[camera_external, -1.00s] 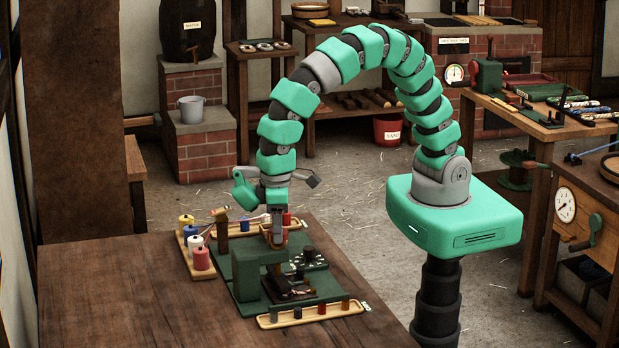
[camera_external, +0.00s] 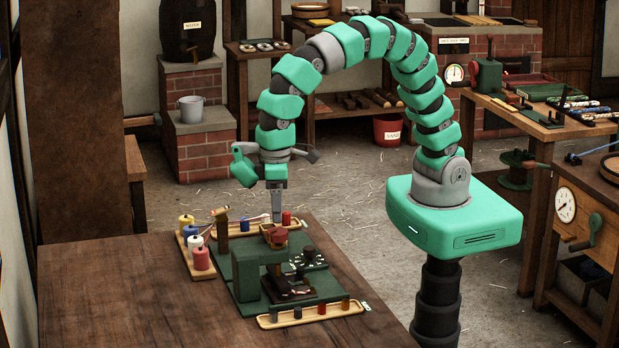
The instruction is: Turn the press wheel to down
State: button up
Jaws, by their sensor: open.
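The green press (camera_external: 246,268) stands on a green board (camera_external: 238,307) on the wooden table. The press wheel (camera_external: 276,236), small and brownish-red, sits on top of the press; its exact setting is too small to tell. My gripper (camera_external: 278,220) is open and points straight down, just above or behind the wheel. It looks empty, and I see no clear contact with the wheel. The gap between its fingers is hard to make out from this side.
A tray of coloured spools (camera_external: 201,258) lies left of the press. A tray of small coloured pegs (camera_external: 310,316) lies in front. A wooden post (camera_external: 221,229) and a red piece (camera_external: 286,218) stand behind. The table's left part is clear.

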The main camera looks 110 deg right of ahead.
notch_tip(320, 180, up, 8)
dwell(0.6)
notch_tip(320, 180, up, 19)
jog(key=n+t, duration=0.1)
jog(key=t, duration=0.7)
send_over(276, 231)
jog(key=w+d, duration=0.2)
jog(key=d, duration=0.8)
jog(key=s+d+r+n+t, duration=0.1)
jog(key=s+d+r+t, duration=0.2)
jog(key=r, duration=0.7)
jog(key=s+d+r+n+t+b, duration=0.1)
jog(key=s+d+r+t, duration=0.3)
jog(key=r, duration=0.7)
jog(key=shift+s+d+r, duration=0.15)
jog(key=shift+s+d, duration=0.55)
jog(key=shift+s, duration=0.45)
